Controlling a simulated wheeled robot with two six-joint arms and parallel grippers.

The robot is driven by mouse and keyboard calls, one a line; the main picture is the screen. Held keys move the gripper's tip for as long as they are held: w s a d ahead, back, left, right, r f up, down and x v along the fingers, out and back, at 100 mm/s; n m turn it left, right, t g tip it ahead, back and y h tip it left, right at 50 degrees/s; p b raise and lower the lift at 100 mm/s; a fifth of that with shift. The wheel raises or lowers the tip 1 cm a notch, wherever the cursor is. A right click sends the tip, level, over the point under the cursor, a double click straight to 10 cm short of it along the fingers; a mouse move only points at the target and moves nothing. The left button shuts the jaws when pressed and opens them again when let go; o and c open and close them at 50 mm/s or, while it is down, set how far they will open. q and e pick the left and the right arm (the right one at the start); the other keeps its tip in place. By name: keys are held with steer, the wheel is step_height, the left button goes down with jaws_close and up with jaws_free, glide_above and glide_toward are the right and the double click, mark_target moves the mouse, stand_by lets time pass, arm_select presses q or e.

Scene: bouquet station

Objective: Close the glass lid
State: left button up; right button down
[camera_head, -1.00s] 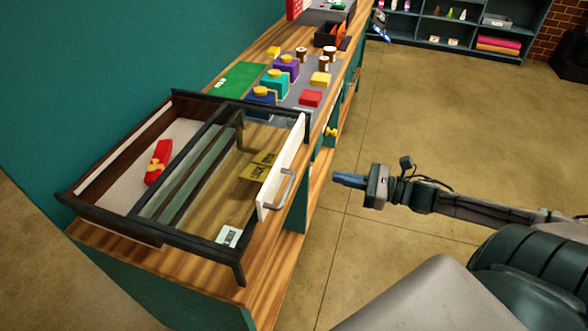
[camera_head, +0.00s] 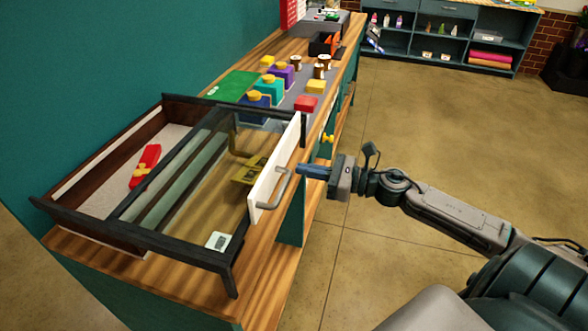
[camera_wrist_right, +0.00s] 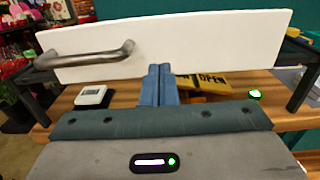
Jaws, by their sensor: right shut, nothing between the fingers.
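The glass lid (camera_head: 190,172) is a clear sliding panel in a dark-framed case (camera_head: 135,245) on the wooden counter. It covers the right part of the case, and the left part is open, with a red item with a yellow band (camera_head: 145,165) inside. A white front panel (camera_head: 276,172) with a grey metal handle (camera_head: 283,189) stands at the lid's right edge; it also shows in the right wrist view (camera_wrist_right: 190,42). My right gripper (camera_head: 300,171) is shut and empty, its blue fingertips close to the panel beside the handle. Contact cannot be told. My left gripper is out of view.
Behind the case are a green mat (camera_head: 232,86), colored boxes with yellow tops and a red block (camera_head: 306,103) on the counter. A small white device (camera_head: 218,241) sits at the case's near corner. The floor right of the counter is clear.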

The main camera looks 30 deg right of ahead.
mark_target(207, 156)
steer(key=shift+p+x, duration=0.4)
steer(key=shift+x, duration=0.4)
steer(key=shift+w+a+r+p, duration=0.2)
steer(key=shift+w+r+p, duration=0.05)
steer(key=shift+r+p, duration=0.1)
steer(key=shift+w+a+f+p, duration=0.25)
steer(key=shift+w+a+p, duration=0.15)
steer(key=shift+w+a, duration=0.05)
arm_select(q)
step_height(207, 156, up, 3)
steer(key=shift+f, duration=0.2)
